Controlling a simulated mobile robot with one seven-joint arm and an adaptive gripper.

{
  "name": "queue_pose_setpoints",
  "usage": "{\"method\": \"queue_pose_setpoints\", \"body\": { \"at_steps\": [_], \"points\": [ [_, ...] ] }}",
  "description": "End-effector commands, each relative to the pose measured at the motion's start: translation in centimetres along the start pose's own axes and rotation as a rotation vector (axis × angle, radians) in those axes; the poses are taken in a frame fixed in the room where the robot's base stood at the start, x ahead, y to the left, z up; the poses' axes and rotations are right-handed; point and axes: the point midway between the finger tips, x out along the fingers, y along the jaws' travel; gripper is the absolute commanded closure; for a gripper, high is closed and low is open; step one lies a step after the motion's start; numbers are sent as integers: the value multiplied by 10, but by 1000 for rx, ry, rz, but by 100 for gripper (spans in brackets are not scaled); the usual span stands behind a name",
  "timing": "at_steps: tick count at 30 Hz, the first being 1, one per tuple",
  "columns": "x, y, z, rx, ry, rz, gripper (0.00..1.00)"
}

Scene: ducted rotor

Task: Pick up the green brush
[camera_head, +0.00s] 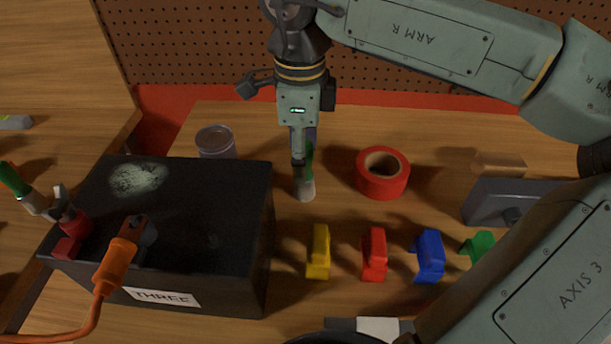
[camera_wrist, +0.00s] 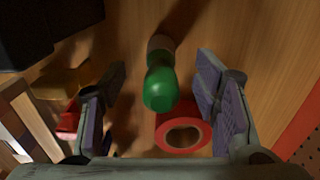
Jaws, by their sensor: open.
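The green brush (camera_head: 308,172) seems to stand upright on the wooden table, green handle up and pale end down. It is partly hidden by my gripper (camera_head: 301,158) in the head view. In the wrist view the rounded green handle end of the brush (camera_wrist: 161,88) faces the camera, with its paler end beyond. My gripper (camera_wrist: 160,80) is open, its two purple-padded fingers to the left and right of the brush. Gaps show on both sides, and nothing is held.
A red tape roll (camera_head: 383,174) lies close to the right of the brush. A clear jar (camera_head: 215,141) and a black box (camera_head: 190,205) are to the left. Yellow (camera_head: 318,252), red (camera_head: 374,254), blue (camera_head: 428,256) and green (camera_head: 478,246) pieces stand in front.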

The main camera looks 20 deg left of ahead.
Motion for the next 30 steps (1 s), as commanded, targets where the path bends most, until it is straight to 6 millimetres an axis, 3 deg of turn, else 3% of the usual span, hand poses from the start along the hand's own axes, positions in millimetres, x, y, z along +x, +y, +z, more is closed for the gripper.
{"method": "queue_pose_setpoints", "body": {
  "at_steps": [13, 21, 30],
  "points": [
    [55, 0, -4, 1, 0, -1, 44],
    [55, 0, -4, 1, 0, -1, 45],
    [55, 0, -4, 1, -1, -1, 65]
  ]
}}
